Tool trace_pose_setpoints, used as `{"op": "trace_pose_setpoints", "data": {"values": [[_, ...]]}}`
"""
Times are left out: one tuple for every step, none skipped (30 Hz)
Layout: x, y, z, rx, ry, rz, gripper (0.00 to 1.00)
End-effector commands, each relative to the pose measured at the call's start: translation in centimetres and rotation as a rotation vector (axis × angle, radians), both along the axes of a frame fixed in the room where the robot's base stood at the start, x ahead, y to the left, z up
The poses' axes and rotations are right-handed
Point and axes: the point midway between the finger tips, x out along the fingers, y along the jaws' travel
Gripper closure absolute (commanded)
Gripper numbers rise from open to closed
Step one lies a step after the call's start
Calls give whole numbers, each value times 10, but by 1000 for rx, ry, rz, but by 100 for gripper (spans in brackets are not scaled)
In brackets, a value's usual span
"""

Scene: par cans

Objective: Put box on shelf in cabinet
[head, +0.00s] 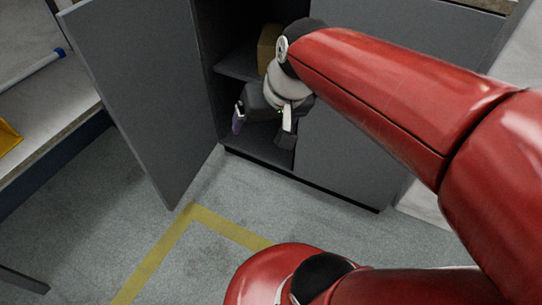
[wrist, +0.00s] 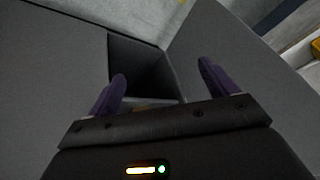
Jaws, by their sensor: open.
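A tan box (head: 267,48) stands on the shelf (head: 234,69) inside the grey cabinet (head: 345,160). My wrist hides the box's right side. My gripper (head: 262,131) is open and empty, in front of the cabinet opening and lower than the box. In the wrist view my gripper (wrist: 162,70) shows two purple fingers spread wide, with the dark cabinet interior between and beyond them. A small tan strip, perhaps the box, shows just above the gripper body there; most of it is hidden.
The left cabinet door (head: 150,90) stands wide open; the right front is closed. A counter (head: 45,105) with a yellow object (head: 8,137) and a blue-tipped white tube (head: 32,71) is at left. Grey floor with yellow tape (head: 165,245) lies in front.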

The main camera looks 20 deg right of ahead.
Motion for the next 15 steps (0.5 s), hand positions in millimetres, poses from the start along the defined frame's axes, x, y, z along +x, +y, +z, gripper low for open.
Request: {"op": "trace_pose_setpoints", "data": {"values": [[-22,7,-2,-37,-24,26,15],[-32,10,-4,-60,-33,40,15],[-43,13,-7,-89,-42,55,15],[-51,16,-10,-109,-49,64,15],[-57,17,-12,-128,-55,72,15],[-63,18,-15,-148,-61,80,15],[-67,19,-17,-160,-65,85,15],[-70,20,-18,-171,-66,87,15],[-73,20,-19,-182,-70,91,15],[-75,20,-20,-187,-71,93,15],[-76,21,-21,-190,-71,94,15],[-76,21,-21,-191,-71,94,15],[-76,21,-21,-192,-71,95,15],[-76,21,-21,-191,-71,94,15],[-76,21,-21,-191,-70,94,15]]}}
